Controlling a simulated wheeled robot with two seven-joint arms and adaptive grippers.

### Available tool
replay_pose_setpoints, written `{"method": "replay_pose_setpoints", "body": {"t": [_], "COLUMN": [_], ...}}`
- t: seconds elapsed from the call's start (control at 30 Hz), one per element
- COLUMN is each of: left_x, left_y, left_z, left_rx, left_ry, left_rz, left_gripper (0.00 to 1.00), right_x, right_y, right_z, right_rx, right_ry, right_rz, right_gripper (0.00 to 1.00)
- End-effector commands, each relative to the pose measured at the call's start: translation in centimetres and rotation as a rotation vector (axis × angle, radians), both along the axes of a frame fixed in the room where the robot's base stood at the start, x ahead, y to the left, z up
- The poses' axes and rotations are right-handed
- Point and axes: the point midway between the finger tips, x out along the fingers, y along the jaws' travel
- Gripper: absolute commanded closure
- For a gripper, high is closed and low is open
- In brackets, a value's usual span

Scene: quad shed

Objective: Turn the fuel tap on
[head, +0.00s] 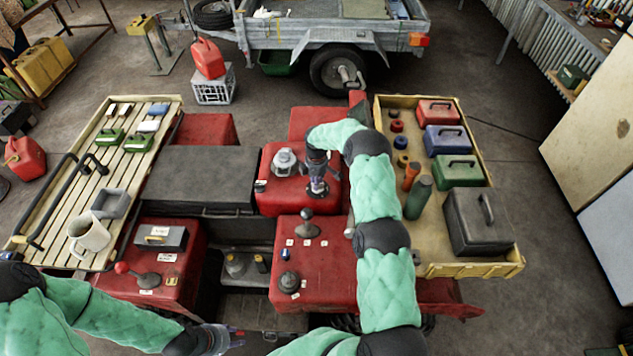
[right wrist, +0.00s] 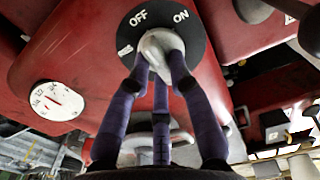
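The fuel tap (right wrist: 158,42) shows in the right wrist view as a grey handle on a round black plate (right wrist: 190,44) on a red panel. The plate reads OFF at upper left, ON at upper right and a partly unclear third mark at left. My right gripper (right wrist: 160,62) has its purple fingers closed in around the handle, touching its sides. In the head view my right gripper (head: 318,186) is over the red tank (head: 275,190) and hides most of the tap. My left gripper (head: 232,340) is low at the front, away from the tap; its finger gap is unclear.
A round white gauge (right wrist: 57,101) sits left of the tap. A metal cap (head: 284,162) is beside my right gripper. A black-knobbed lever (head: 307,225) stands nearer. A yellow tray (head: 470,262) with toolboxes lies right; a slatted rack (head: 60,215) lies left.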

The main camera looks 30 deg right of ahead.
Motion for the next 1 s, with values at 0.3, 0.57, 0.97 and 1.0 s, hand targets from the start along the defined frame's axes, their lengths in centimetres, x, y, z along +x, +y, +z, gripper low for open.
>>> {"method": "replay_pose_setpoints", "body": {"t": [0.3,0.57,0.97,1.0], "left_x": [0.0,0.0,0.0,0.0], "left_y": [0.0,0.0,0.0,0.0], "left_z": [-0.2,-1.9,-6.1,-6.4], "left_rx": [0.000,0.000,0.000,0.000], "left_ry": [0.000,0.000,0.000,0.000], "left_rz": [0.000,0.000,0.000,0.000], "left_gripper": [0.60,0.60,0.60,0.60], "right_x": [0.0,0.0,0.0,0.0], "right_y": [0.0,-0.1,-0.3,-0.3], "right_z": [-0.1,-0.3,-0.5,-0.4], "right_rx": [0.001,-0.001,0.000,0.000], "right_ry": [0.001,0.000,0.000,0.000], "right_rz": [-0.011,-0.112,-0.459,-0.498], "right_gripper": [1.00,1.00,1.00,1.00]}}
